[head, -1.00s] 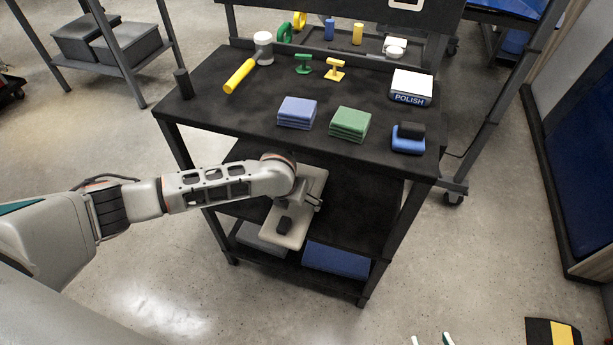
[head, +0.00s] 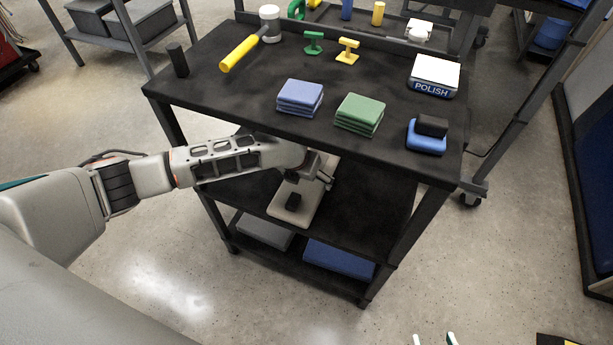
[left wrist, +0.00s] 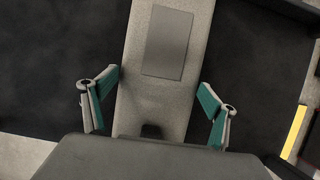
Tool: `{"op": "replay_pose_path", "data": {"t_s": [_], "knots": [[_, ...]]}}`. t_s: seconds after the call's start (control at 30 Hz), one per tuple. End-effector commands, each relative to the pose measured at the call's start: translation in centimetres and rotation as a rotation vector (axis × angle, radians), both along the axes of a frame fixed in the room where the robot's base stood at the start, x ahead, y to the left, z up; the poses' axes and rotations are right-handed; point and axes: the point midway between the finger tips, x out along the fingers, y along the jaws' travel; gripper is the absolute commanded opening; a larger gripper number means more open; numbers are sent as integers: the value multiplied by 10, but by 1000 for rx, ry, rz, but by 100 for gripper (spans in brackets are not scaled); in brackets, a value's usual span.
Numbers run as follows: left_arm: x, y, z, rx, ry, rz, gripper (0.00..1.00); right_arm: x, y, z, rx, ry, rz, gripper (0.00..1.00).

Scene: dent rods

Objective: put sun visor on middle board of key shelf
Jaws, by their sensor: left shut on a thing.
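The sun visor (head: 283,210) is a flat beige panel with a small dark block on it. It is over the middle board (head: 365,210) of the black key shelf, partly under the top board; I cannot tell whether it touches. My left gripper (head: 308,180) is shut on the visor, its fingers partly hidden in the head view. In the left wrist view, the visor (left wrist: 126,75) runs between the green-padded fingers (left wrist: 152,106), with a grey rectangle on its face. My right gripper (head: 433,339) shows only its fingertips at the bottom edge, apart and empty.
The top board (head: 215,95) holds blue cloths (head: 300,97), green cloths (head: 360,114), a polish box (head: 434,74) and a yellow-handled mallet (head: 240,52). A blue box (head: 340,260) and a grey box (head: 264,231) are on the bottom board. The middle board is clear right of the visor.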

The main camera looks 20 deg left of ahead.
Motion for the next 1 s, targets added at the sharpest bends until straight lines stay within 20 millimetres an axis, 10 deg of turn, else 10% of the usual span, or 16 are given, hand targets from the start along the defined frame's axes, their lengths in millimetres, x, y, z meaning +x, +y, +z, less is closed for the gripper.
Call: {"op": "replay_pose_path", "data": {"t_s": [0.07, 0.1, 0.13, 0.63, 1.0], "knots": [[1, 0, -1, 0, -2, 0, 52, -1, 0, -1, 0, 2, 1, 40], [0, 0, -2, 0, -1, 0, 92, -1, 0, -1, -1, 3, 0, 40], [0, 0, -1, 0, -1, 0, 99, -1, 0, -2, -1, 3, 0, 40], [-2, 0, 20, 0, -10, -1, 100, 6, -1, 12, -6, -21, 2, 40], [-81, 3, 19, 0, -6, -1, 100, 1, -9, 12, -22, -10, -11, 40]]}}
